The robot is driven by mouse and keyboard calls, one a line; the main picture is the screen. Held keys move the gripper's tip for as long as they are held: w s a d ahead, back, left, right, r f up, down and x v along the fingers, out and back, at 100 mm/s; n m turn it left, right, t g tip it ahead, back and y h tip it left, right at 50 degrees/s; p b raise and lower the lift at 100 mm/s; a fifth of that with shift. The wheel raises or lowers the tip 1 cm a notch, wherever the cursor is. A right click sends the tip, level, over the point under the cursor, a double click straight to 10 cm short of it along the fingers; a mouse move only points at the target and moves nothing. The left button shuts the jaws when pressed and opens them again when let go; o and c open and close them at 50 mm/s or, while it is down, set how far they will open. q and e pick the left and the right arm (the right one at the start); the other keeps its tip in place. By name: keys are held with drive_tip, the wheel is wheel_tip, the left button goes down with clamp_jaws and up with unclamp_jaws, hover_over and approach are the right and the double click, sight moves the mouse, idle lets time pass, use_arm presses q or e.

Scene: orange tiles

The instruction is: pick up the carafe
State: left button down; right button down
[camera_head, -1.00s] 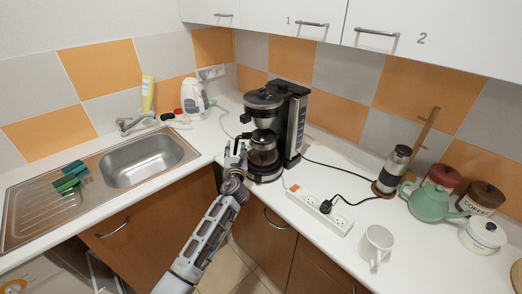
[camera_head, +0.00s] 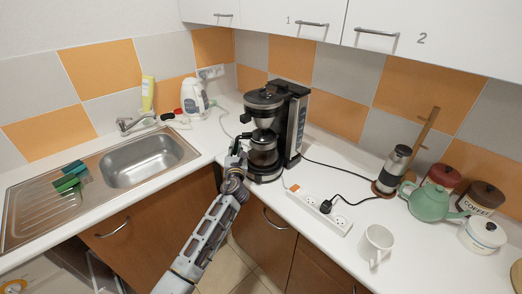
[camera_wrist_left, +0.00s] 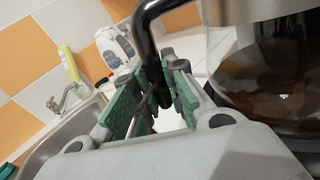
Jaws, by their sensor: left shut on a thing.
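The carafe (camera_head: 263,155) is glass with dark liquid and sits in the black coffee maker (camera_head: 277,120). It also shows large at the right of the left wrist view (camera_wrist_left: 268,75). My left gripper (camera_head: 240,150) is at the carafe's left side, on its black handle. In the left wrist view my left gripper's green pads (camera_wrist_left: 155,97) are closed around the black handle (camera_wrist_left: 148,45), which runs down between them. The carafe's far side is hidden inside the machine. My right gripper is not in view.
A power strip (camera_head: 319,211) with a plug and cable lies right of the coffee maker. A white mug (camera_head: 376,244), green teapot (camera_head: 431,203) and French press (camera_head: 393,171) stand further right. The sink (camera_head: 145,160) is at left.

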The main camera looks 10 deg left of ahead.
use_arm(q)
drive_tip(key=shift+r, duration=0.15)
drive_tip(key=shift+r, duration=0.15)
drive_tip(key=shift+r, duration=0.5)
drive_tip(key=shift+s, duration=0.1)
drive_tip(key=v, duration=1.7)
drive_tip(key=shift+s+b, duration=0.3)
drive_tip(key=shift+s, duration=0.05)
drive_tip(key=shift+d, duration=0.1)
